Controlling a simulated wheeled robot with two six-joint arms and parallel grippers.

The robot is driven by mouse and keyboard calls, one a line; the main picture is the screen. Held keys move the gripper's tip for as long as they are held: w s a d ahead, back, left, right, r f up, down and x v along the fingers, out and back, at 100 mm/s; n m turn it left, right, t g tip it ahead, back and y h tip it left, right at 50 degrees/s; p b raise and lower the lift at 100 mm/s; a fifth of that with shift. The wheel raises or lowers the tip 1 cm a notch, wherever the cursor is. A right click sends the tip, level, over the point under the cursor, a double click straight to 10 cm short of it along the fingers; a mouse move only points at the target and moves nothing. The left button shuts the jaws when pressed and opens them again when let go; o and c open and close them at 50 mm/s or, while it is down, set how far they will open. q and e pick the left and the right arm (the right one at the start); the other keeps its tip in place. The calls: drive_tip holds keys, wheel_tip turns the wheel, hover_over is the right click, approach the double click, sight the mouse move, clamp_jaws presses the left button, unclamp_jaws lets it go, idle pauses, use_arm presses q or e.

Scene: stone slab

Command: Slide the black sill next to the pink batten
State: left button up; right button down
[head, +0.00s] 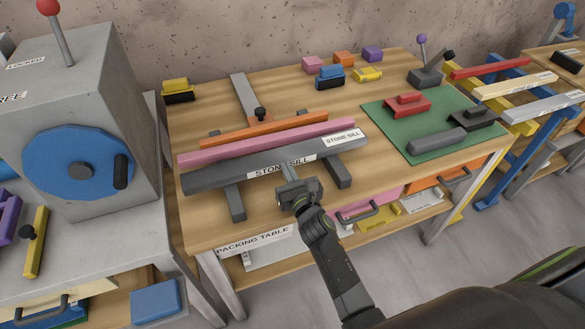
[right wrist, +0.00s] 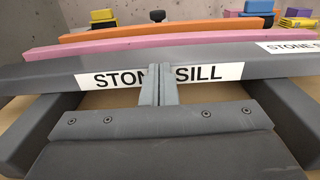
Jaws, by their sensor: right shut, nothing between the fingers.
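The black sill (head: 225,176), a long dark grey bar with white STONE SILL labels, lies across two dark rails on the wooden table. The pink batten (head: 240,147) lies just behind it, roughly parallel. Whether the two touch I cannot tell. In the right wrist view the sill (right wrist: 50,72) spans the picture, with the pink batten (right wrist: 130,47) behind it. My right gripper (head: 284,173) is shut and empty at the sill's front side, near the middle. Its fingertips (right wrist: 158,72) cover part of the front label. My left gripper is not in view.
An orange batten (head: 260,130) lies behind the pink one, with a grey slide and black knob (head: 260,113) beyond. A green mat (head: 395,130) with red and dark blocks is at right. A grey machine with a blue dial (head: 60,165) stands at left.

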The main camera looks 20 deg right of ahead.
sight(279, 159)
drive_tip(key=shift+s+a+r, duration=0.1)
drive_tip(key=shift+w+b, duration=0.5)
drive_tip(key=shift+w, duration=0.7)
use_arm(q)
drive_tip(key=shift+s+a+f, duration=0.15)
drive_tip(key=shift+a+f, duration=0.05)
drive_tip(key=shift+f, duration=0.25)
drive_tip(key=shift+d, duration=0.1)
